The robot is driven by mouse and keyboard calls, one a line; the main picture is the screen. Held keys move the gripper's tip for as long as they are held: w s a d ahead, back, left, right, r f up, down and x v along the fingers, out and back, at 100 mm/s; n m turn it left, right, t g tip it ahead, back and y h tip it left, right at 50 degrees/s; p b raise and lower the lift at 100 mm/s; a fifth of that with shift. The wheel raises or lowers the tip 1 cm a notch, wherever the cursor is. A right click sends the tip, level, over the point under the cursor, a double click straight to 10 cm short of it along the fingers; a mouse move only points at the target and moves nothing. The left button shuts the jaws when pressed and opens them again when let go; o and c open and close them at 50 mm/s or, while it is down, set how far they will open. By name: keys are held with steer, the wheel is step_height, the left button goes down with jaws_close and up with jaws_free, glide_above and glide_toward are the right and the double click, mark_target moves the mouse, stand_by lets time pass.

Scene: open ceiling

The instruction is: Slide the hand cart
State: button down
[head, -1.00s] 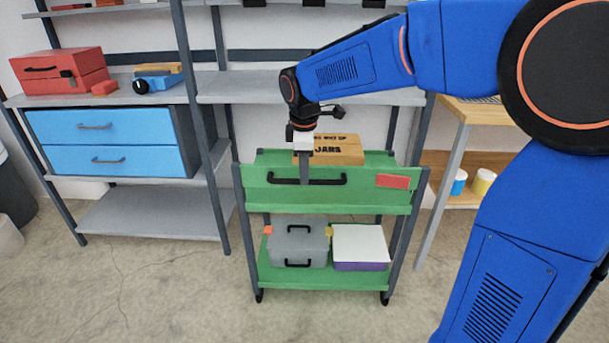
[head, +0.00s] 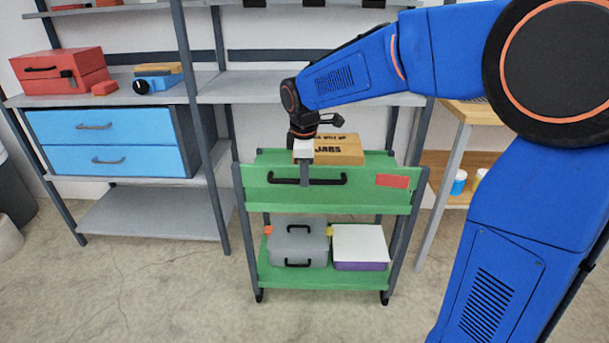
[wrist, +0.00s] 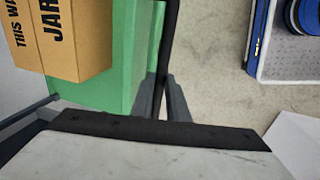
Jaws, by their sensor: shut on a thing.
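The green hand cart (head: 262,198) stands upright on the floor in front of the shelving, with small dark wheels. Its black bar handle (head: 330,181) runs across the front of the upper tray. In the wrist view, the dark handle (wrist: 169,40) runs between my gripper's fingertips (wrist: 166,103), beside the cart's green side (wrist: 122,65). The exact contact is partly hidden by the fingers.
A box marked JARS (head: 340,150) sits on the upper tray. A grey case (head: 299,245) and a white-topped purple box (head: 360,246) are on the lower one. Grey shelving (head: 214,150) stands behind and left, a wooden table (head: 452,120) right. Floor in front is clear.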

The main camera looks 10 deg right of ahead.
steer(key=w+d, duration=0.2)
steer(key=w, duration=0.6)
steer(key=w+d, duration=0.2)
steer(key=w, duration=0.7)
steer(key=w+d, duration=0.2)
steer(key=w, duration=0.7)
steer(key=shift+w+d, duration=0.1)
steer(key=shift+d, duration=0.15)
steer(key=c, duration=1.7)
jaws_free()
steer(key=shift+c, duration=0.2)
steer(key=s+r, duration=0.3)
steer(key=r, duration=1.4)
steer(key=shift+s+a, duration=0.15)
steer(key=shift+a, duration=0.25)
